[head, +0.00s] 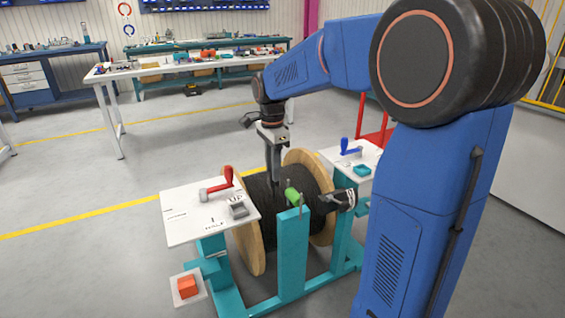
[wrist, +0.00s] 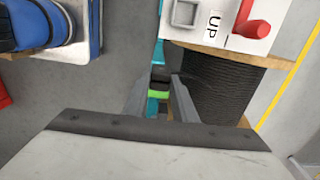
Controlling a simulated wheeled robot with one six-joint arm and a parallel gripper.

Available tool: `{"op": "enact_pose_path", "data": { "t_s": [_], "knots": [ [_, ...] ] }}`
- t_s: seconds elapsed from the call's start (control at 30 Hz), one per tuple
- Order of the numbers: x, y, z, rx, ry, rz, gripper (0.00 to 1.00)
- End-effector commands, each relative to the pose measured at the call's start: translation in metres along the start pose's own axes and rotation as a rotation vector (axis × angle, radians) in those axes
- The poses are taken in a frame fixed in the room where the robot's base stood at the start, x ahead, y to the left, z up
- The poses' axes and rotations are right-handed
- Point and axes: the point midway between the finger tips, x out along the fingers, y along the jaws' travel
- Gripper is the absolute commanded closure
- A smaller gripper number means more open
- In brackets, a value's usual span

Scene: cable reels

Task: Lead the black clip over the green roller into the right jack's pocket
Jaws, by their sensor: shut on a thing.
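My gripper (head: 275,180) points down over the cable reel, just left of and behind the green roller (head: 293,196). Its fingers are shut on the black clip, which is hard to pick out against the dark cable. In the wrist view, something black, seemingly the clip (wrist: 159,73), shows between the fingers (wrist: 158,96), with a green patch just below it. The green roller sits on top of a teal post. The right jack (head: 340,158) has a white top with a blue handle and a teal pocket (head: 362,170). The pocket's inside is not visible.
The left jack (head: 180,226) has a red handle (head: 220,186) and a grey pocket (head: 238,210). The reel (head: 250,245) has wooden flanges. A dark grey-and-black piece (head: 342,199) sticks out at its right. An orange block (head: 187,286) lies on a low plate at left.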

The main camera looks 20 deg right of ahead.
Motion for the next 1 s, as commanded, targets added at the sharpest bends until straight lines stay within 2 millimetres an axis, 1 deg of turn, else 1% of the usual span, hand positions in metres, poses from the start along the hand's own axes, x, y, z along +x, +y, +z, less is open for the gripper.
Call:
{"op": "enact_pose_path", "data": {
  "t_s": [0.13, 0.27, 1.0],
  "knots": [
    [0.001, 0.001, 0.002, 0.000, 0.000, 0.000, 0.98],
    [0.001, 0.001, -0.006, 0.002, 0.000, 0.000, 0.98],
    [0.002, 0.001, -0.077, 0.002, 0.000, 0.001, 0.98]
  ]
}}
